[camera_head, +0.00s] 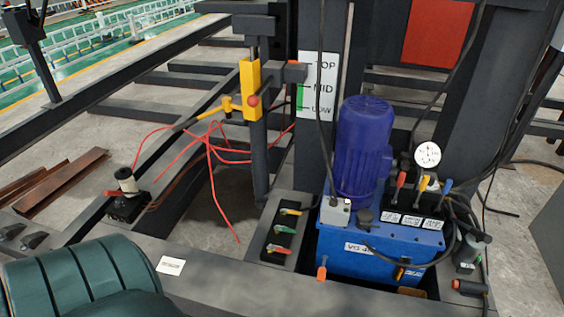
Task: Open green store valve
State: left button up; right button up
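A small dark valve panel (268,257) stands left of the blue hydraulic unit. It carries three small valves in a column. The green-handled valve (285,229) is in the middle, with its handle lying roughly across the panel. A yellow-handled valve (291,212) is above it and a red-handled valve (276,248) is below it. The handles are small in the picture, so I cannot tell whether each valve is open or shut. Neither of my grippers is in view.
The blue unit (345,262) bears a purple motor (364,150), a gauge (427,154) and several coloured levers. Red hoses (212,155) hang from the yellow block (250,92). A ribbed dark green shape (85,280) fills the lower left. The space directly before the valves looks clear.

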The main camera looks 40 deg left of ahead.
aim_at(284, 230)
jog(key=u, duration=0.5)
jog(key=l+u, duration=0.15)
jog(key=u, duration=0.3)
jog(key=i+l+u, duration=0.1)
jog(key=u, duration=0.4)
